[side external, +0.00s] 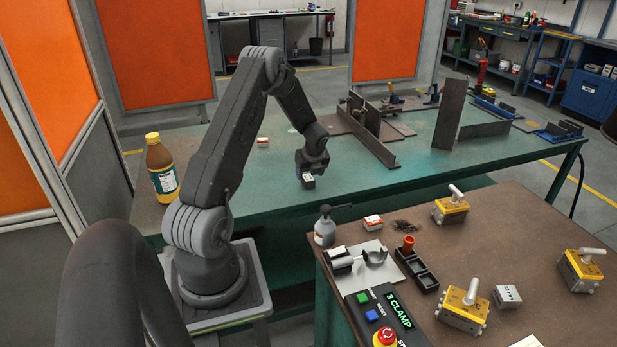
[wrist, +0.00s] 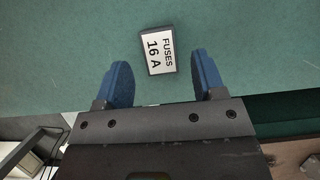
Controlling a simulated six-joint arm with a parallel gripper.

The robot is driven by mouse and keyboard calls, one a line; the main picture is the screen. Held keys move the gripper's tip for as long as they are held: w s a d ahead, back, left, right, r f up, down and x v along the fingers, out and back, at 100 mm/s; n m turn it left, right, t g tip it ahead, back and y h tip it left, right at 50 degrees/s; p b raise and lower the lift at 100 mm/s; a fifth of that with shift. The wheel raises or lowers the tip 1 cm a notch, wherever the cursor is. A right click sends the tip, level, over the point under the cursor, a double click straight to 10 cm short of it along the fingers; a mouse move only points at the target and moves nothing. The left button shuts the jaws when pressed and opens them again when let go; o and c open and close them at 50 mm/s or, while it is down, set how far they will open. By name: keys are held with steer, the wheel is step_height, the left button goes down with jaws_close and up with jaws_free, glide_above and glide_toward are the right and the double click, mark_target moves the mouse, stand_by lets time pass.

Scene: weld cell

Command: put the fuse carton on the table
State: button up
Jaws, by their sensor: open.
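The fuse carton (wrist: 158,50), a small dark box with a white label reading "FUSES 16 A", shows in the wrist view against the green table (wrist: 60,65). It lies just ahead of the gap between my two blue fingers. My gripper (wrist: 162,78) is open, with a finger on either side of the gap and clear space between each finger and the carton. In the side view my gripper (side external: 309,172) points down low over the green table (side external: 350,185), near its front edge. A small pale-faced box (side external: 308,183) shows right at the fingertips; its contact with the table is unclear.
Upright steel plates (side external: 372,130) and clamps stand on the table to the right. The brown bench (side external: 470,230) in front holds yellow valve-like units and a control box.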

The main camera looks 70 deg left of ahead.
steer(key=w+d+r+n+t, duration=0.25)
steer(key=d+r+n, duration=0.55)
steer(key=d+r, duration=1.5)
steer(key=s+d+r+n+t+h, duration=0.1)
steer(key=s+d+n, duration=0.4)
steer(key=d, duration=0.5)
steer(key=s+d+r+n+t+h, duration=0.2)
steer(key=s+d+n, duration=0.3)
steer(key=s+d, duration=0.5)
steer(key=shift+d+r+h, duration=0.7)
steer(key=shift+r+h, duration=0.1)
steer(key=shift+r, duration=0.1)
